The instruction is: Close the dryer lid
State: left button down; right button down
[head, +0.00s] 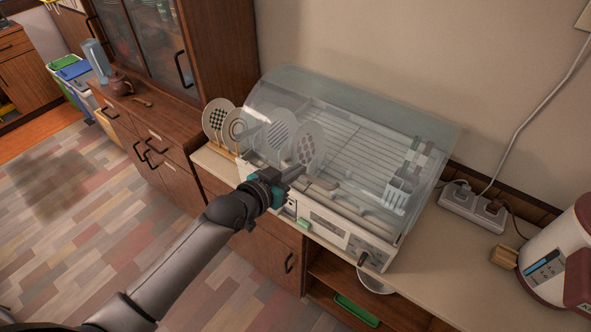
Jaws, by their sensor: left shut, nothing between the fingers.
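The white dish dryer (328,222) stands on the counter against the wall. Its clear curved lid (400,112) arches over the wire rack, with plates and cutlery showing through it. The lid's front edge is faint, so I cannot tell whether it rests fully on the body. My left gripper (294,178) is shut and empty at the dryer's front, left of the control panel (345,238). It overlaps the lid's lower front area in the picture; I cannot tell whether it touches the lid. My right gripper is not in view.
Plates in a wooden stand (218,122) are left of the dryer. A power strip (474,208) and a white kettle-like appliance (556,262) stand to the right. An open shelf below holds a bowl (376,284) and a green tray (356,310). The floor at left is clear.

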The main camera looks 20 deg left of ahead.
pick_arm(q)
jog(key=s+a+f+b, duration=0.1)
jog(key=s+f+b, duration=0.2)
jog(key=f, duration=0.5)
jog(key=shift+f, duration=0.4)
jog(key=shift+r, duration=0.15)
